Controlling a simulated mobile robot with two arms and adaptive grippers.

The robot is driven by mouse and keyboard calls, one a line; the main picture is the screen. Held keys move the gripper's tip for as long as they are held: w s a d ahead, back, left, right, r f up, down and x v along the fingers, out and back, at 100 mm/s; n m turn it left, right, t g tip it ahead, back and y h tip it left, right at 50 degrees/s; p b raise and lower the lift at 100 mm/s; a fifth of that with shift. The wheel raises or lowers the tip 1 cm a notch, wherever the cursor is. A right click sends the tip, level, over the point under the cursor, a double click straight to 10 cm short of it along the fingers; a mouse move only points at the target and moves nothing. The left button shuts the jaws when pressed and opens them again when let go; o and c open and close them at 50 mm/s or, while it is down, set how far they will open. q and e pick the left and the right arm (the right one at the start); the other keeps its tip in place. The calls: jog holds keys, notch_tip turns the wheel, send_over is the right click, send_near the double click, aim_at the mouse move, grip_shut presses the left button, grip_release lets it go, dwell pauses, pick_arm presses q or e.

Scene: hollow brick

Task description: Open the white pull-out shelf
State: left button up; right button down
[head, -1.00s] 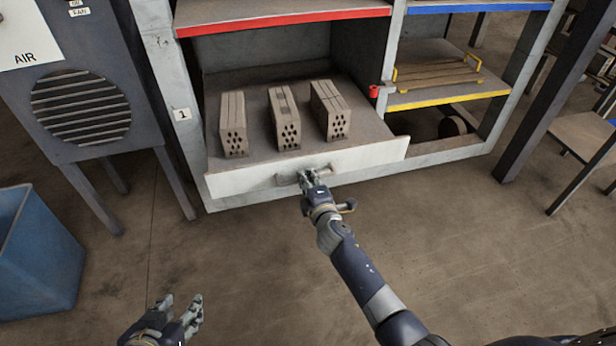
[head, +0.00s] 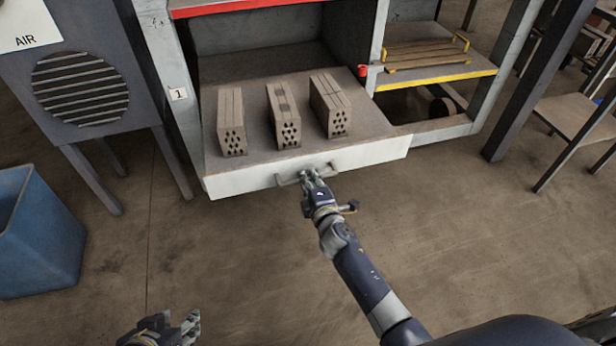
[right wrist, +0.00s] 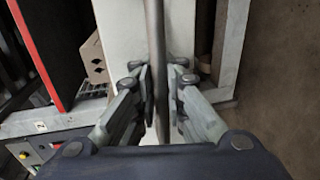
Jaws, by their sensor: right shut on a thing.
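The white pull-out shelf (head: 240,184) juts out from the grey cabinet, with three hollow bricks standing on its tray: a left one (head: 232,122), a middle one (head: 284,116) and a right one (head: 330,106). My right gripper (head: 308,176) is shut on the handle (head: 290,180) at the middle of the white front. In the right wrist view the handle bar (right wrist: 156,60) runs between the two fingers (right wrist: 160,98). My left gripper (head: 178,328) is low at the bottom left, apart from everything, with its fingers apart and empty.
A blue bin (head: 38,235) and a grey vented unit (head: 85,95) stand at the left. The cabinet has a red-edged shelf (head: 240,6) above and a yellow-edged shelf (head: 436,78) at the right. A table (head: 575,125) stands at the right. The floor before the shelf is clear.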

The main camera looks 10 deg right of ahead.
jog(key=c, duration=1.7)
grip_release()
jog(key=shift+s, duration=0.1)
jog(key=s, duration=0.3)
jog(key=s+r, duration=0.1)
jog(key=s, duration=0.3)
jog(key=s+r, duration=0.1)
jog(key=s, duration=0.3)
jog(key=shift+s+d+r, duration=0.2)
jog(key=shift+s+d, duration=0.05)
